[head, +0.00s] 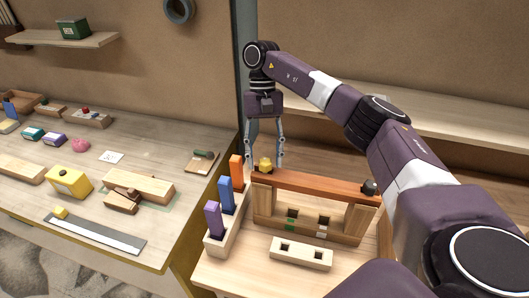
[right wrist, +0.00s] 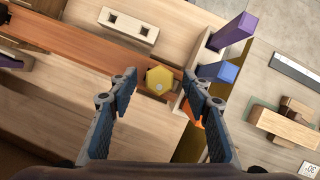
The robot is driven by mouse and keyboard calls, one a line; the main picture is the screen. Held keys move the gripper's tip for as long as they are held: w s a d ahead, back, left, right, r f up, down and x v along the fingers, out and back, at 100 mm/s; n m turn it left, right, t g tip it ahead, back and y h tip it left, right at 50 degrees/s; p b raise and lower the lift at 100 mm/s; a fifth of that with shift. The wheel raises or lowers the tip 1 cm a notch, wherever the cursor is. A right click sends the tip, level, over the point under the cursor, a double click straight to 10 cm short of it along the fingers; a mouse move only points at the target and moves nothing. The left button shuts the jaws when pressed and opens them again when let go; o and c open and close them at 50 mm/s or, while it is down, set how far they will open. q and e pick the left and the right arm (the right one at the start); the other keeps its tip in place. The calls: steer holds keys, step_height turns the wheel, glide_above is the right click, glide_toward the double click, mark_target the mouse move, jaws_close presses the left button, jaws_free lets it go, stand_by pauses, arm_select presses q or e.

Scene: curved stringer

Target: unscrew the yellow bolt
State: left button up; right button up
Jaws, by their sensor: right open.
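The yellow bolt (head: 265,165) stands at the left end of the reddish-brown wooden beam (head: 318,185), which lies across a light wooden frame. In the right wrist view its yellow hexagonal head (right wrist: 159,79) shows from above on the beam (right wrist: 90,50). My right gripper (head: 265,164) points down over the bolt, its fingers spread on either side. In the right wrist view the right gripper (right wrist: 160,88) is open, with gaps between the head and both fingers. I cannot tell exactly how low the fingertips are. My left gripper is in neither view.
A dark bolt (head: 369,187) sits at the beam's right end. Orange (head: 237,168), blue (head: 225,193) and purple (head: 213,219) blocks stand in a wooden holder just left of the frame. A wooden block with two square holes (head: 301,253) lies in front. Another table (head: 110,235) stands left.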

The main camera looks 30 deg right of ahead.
steer(key=v, duration=1.2)
steer(key=shift+s+f, duration=0.1)
stand_by(0.4)
